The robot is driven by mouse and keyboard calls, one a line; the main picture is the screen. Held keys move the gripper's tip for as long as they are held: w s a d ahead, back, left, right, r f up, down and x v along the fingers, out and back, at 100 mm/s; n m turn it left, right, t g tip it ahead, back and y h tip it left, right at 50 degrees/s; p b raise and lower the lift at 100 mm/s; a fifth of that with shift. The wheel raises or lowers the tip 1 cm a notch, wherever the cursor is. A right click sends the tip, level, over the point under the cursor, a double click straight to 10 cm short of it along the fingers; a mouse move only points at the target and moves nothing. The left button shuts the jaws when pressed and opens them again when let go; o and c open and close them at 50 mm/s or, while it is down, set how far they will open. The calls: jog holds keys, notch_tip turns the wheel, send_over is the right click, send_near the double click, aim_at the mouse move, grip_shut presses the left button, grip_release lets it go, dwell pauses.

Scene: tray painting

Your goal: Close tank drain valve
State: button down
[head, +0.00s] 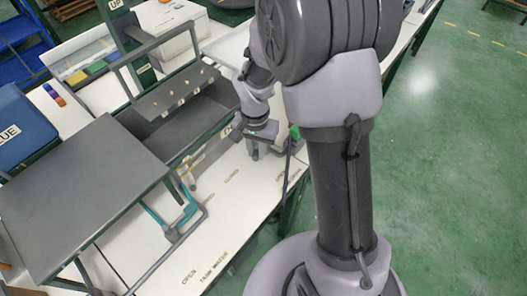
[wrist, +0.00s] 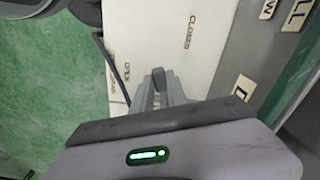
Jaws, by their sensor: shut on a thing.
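My gripper (head: 255,153) is low over the white worktop, right of the grey tray basin in the head view. In the wrist view my gripper (wrist: 160,90) has its fingers close together around a small dark handle (wrist: 158,75), whose tip shows between them. Most of the handle is hidden by the fingers, and I cannot tell for certain that it is the tank drain valve's. A "CLOSED" label (wrist: 193,31) lies beyond the fingers, and an "OPEN" label (wrist: 126,71) lies to their left.
The grey basin (head: 205,117) and a flat grey tray (head: 80,195) stand left of my arm. A bent lever (head: 186,222) is near the front "OPEN" label. A thin black bar (wrist: 103,50) runs along the worktop edge. Green floor is clear at right.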

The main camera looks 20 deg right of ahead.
jog(key=shift+w+a+m+b, duration=0.15)
jog(key=shift+w+a+m, duration=0.35)
jog(key=shift+m, duration=0.5)
jog(key=shift+w+a+m+b, duration=0.15)
jog(key=shift+w+a+m, duration=0.35)
jog(key=shift+m, duration=0.5)
jog(key=shift+w, duration=0.15)
jog(key=c, duration=1.3)
grip_release()
jog(key=shift+d, duration=0.1)
notch_tip(320, 180, up, 17)
jog(key=p, duration=0.7)
jog(key=shift+r, duration=0.2)
